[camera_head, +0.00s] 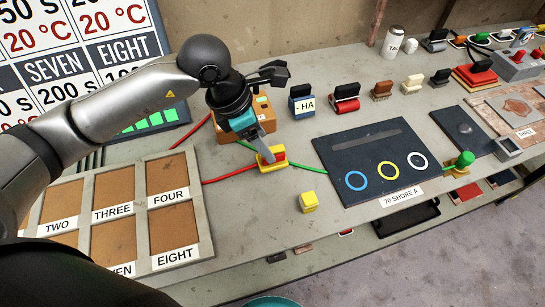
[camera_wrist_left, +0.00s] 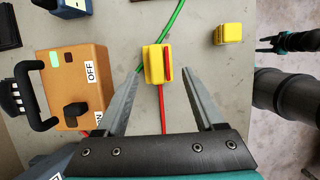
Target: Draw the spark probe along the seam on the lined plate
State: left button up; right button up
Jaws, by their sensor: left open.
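My left gripper (camera_head: 266,146) is open above a small yellow block with a red strip (camera_head: 272,158), perhaps the spark probe. In the left wrist view the block (camera_wrist_left: 153,65) lies between and slightly beyond the open fingertips (camera_wrist_left: 161,74), with no visible contact. A red and a green cable meet at it. The dark lined plate (camera_head: 340,165), labelled 70 SHORE A, lies to the right. It carries a dark strip near its far edge, and blue, yellow and white rings. My right gripper (camera_wrist_left: 266,43) shows small at the right of the wrist view; its opening is unclear.
An orange box (camera_wrist_left: 92,75) marked OFF stands beside the left gripper. A plain yellow block (camera_head: 308,202) lies nearer the bench edge. A labelled tray (camera_head: 130,213) is at left. A green knob (camera_head: 465,158) stands by the plate. Several handled blocks line the back.

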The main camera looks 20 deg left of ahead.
pick_arm(q)
jog(key=b+x, duration=0.2)
jog(key=x, duration=0.1)
jog(key=shift+f, duration=0.25)
jog(key=shift+w+d+f+b, duration=0.15)
jog(key=shift+d+f+b, duration=0.05)
jog(key=shift+f+b, duration=0.2)
pick_arm(e)
jog(key=shift+w+f, duration=0.4)
jog(key=shift+f, duration=0.45)
jog(key=shift+w+f, duration=0.35)
jog(key=shift+f, duration=0.45)
pick_arm(q)
jog(key=shift+c, duration=0.6)
pick_arm(e)
jog(key=shift+s, duration=0.1)
pick_arm(q)
jog(key=shift+c, duration=1.1)
pick_arm(e)
jog(key=shift+s, duration=0.1)
pick_arm(q)
grip_shut()
notch_tip(320, 180, up, 8)
jog(key=p, duration=0.5)
jog(key=shift+r+p, duration=0.15)
jog(key=shift+p, duration=0.2)
pick_arm(e)
notch_tip(320, 180, up, 6)
jog(key=shift+f, duration=0.25)
